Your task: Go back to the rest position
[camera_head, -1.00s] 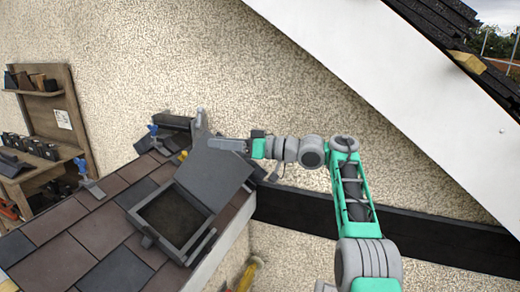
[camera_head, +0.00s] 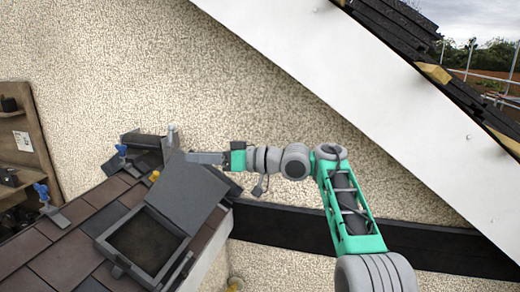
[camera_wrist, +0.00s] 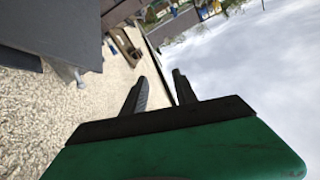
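My gripper (camera_head: 205,157) is at the end of my green and grey arm, above and just behind the raised lid of the roof hatch in the head view. In the wrist view my gripper (camera_wrist: 160,88) shows two dark fingers standing apart, with nothing between them. The roof hatch has a dark square frame (camera_head: 182,272) set in the tiles, and its grey lid (camera_head: 187,197) stands open. In the head view I cannot tell the exact gap between the fingers and the lid.
Brown and grey tiles (camera_head: 65,262) cover the small roof at left, with blue-handled clamps (camera_head: 42,195) on it. A wooden shelf (camera_head: 30,140) stands at far left. A pebbled wall (camera_head: 130,70) lies behind. A white sloping board (camera_head: 330,60) crosses the upper right.

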